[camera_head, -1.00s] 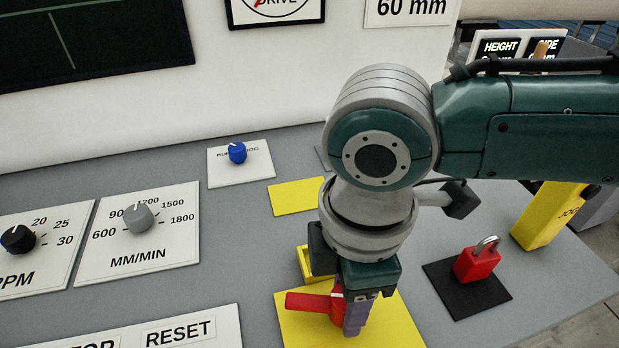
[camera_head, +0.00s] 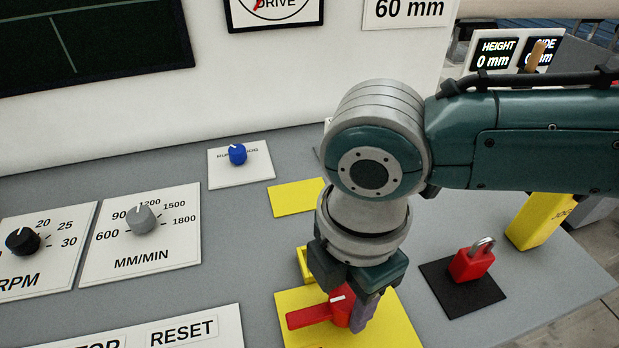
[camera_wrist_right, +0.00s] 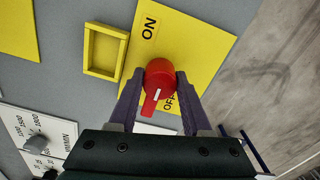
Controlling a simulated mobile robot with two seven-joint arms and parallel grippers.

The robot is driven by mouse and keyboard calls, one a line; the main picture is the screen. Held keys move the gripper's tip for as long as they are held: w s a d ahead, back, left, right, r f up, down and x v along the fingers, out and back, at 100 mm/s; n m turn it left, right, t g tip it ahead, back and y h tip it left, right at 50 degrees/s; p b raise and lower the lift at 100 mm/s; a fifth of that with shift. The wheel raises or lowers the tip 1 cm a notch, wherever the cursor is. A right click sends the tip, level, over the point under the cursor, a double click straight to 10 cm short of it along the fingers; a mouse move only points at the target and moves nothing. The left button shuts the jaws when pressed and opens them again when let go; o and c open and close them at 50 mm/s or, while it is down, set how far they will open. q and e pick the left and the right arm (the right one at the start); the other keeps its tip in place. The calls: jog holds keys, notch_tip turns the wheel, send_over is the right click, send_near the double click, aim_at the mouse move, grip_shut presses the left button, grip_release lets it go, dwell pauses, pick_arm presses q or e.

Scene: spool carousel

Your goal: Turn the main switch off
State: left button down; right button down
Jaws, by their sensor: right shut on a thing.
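The main switch is a red rotary handle (camera_head: 308,316) on a yellow plate (camera_head: 386,318). In the right wrist view, the red knob (camera_wrist_right: 160,77) sits between the ON and OFF labels. Its arm and white mark point down in that picture, close beside the OFF label (camera_wrist_right: 169,103). My right gripper (camera_head: 352,309) comes down over the switch from above. In the wrist view, its two purple fingers (camera_wrist_right: 160,84) lie on either side of the red knob, shut on it. In the head view the gripper hides part of the switch. My left gripper is out of view.
An open yellow frame (camera_wrist_right: 88,51) stands beside the switch plate. A red padlock (camera_head: 470,264) sits on a black mat (camera_head: 442,287) to the right. Knob panels (camera_head: 110,262) and a RESET panel (camera_head: 225,335) lie to the left. The console's right edge is beyond the padlock.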

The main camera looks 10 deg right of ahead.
aim_at(347, 297)
jog(key=shift+c, duration=1.7)
grip_release()
notch_tip(347, 297, up, 10)
jog(key=shift+p, duration=0.3)
